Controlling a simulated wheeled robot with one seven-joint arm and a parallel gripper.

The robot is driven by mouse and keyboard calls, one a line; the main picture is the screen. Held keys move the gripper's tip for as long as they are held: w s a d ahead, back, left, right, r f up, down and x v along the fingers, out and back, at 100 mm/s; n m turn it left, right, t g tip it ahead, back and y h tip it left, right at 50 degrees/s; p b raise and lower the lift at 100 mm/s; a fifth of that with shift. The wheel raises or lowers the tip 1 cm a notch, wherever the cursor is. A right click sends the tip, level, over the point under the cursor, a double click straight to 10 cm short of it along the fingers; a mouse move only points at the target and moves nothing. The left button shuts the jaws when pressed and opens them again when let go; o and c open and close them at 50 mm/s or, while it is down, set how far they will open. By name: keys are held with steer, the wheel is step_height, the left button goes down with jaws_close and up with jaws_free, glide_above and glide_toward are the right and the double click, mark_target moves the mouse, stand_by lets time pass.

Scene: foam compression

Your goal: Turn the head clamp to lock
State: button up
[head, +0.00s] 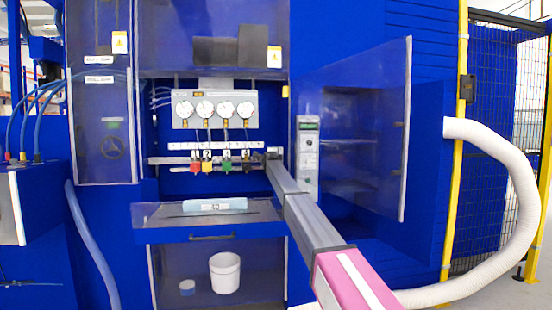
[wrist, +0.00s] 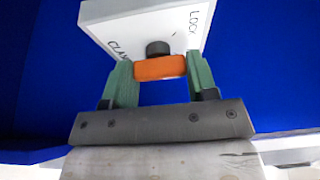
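The head clamp shows in the wrist view as an orange handle (wrist: 160,67) on a dark round knob (wrist: 158,48). Behind it is a white plate (wrist: 125,22) lettered "CLAMP" and "LOCK". The handle lies crosswise, roughly level in this view. My gripper (wrist: 160,70) has its two green fingers on either side of the handle, seemingly touching both ends. In the head view my gripper (head: 273,156) is at the right end of the rail in the machine's opening, and it hides the clamp there.
Round gauges (head: 205,109) and coloured connectors (head: 226,156) are left of my gripper. A control box (head: 307,160) stands close on its right, beside an open door (head: 385,130). Below are a drawer (head: 160,222) and a white bucket (head: 225,275).

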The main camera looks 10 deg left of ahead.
steer(key=shift+n, duration=0.7)
steer(key=o, duration=0.9)
steer(key=shift+o, duration=0.2)
steer(key=shift+s, duration=0.1)
steer(key=s+a, duration=0.1)
steer(key=s, duration=0.9)
steer(key=shift+s+f, duration=0.3)
steer(key=shift+f, duration=0.05)
steer(key=shift+a, duration=0.1)
